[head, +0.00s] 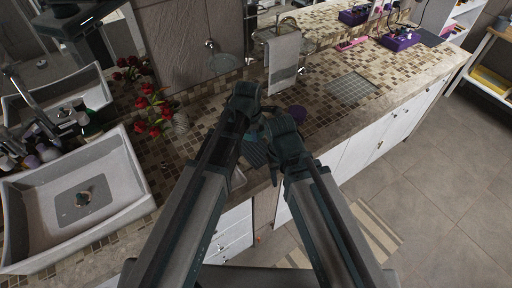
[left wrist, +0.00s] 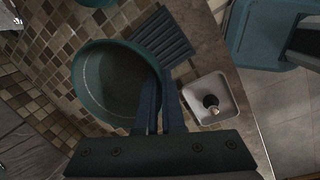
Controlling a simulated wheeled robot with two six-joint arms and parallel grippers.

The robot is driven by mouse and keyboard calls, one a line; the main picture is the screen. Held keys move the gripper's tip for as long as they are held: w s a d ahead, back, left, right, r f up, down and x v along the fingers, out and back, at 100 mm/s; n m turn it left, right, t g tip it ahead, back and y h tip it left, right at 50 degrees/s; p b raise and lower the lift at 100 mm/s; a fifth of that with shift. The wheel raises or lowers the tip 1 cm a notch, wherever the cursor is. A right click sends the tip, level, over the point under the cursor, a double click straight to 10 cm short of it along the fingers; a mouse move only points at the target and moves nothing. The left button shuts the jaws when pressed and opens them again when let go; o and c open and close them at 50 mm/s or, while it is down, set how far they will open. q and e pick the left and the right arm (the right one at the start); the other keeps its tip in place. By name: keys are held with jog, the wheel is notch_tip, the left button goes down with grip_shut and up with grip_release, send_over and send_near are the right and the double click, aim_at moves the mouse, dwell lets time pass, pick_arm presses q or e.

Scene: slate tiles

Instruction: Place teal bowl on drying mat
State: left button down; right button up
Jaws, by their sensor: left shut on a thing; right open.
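The teal bowl (left wrist: 112,82) shows in the left wrist view, open side facing the camera, with its right rim at my left gripper's fingers (left wrist: 161,92). My left gripper is shut on that rim. In the head view my left gripper (head: 246,97) is over the counter, and its wrist and arm hide most of the bowl. A dark ribbed mat (left wrist: 163,38), which looks like the drying mat, lies just right of the bowl in the left wrist view. My right gripper (head: 276,122) is open beside the left one; its fingertips are hard to make out.
A white square dish (left wrist: 228,92) with a small dark item lies near the counter edge. A sink (head: 125,185), red flowers (head: 150,105) and a hanging towel (head: 284,62) stand around. A grey grid panel (head: 350,89) lies farther right.

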pick_arm(q)
jog(key=s+d, duration=0.1)
jog(key=b, duration=0.6)
send_over(258, 159)
jog(key=shift+m, duration=0.4)
jog(key=f, duration=0.6)
jog(key=shift+s+a, duration=0.15)
jog(key=shift+s, duration=0.1)
jog(key=shift+f, duration=0.15)
notch_tip(258, 159, down, 4)
jog(key=b, duration=0.4)
jog(key=shift+r, duration=0.25)
jog(key=shift+f, duration=0.15)
jog(key=c, duration=1)
grip_release()
jog(key=shift+c, duration=0.2)
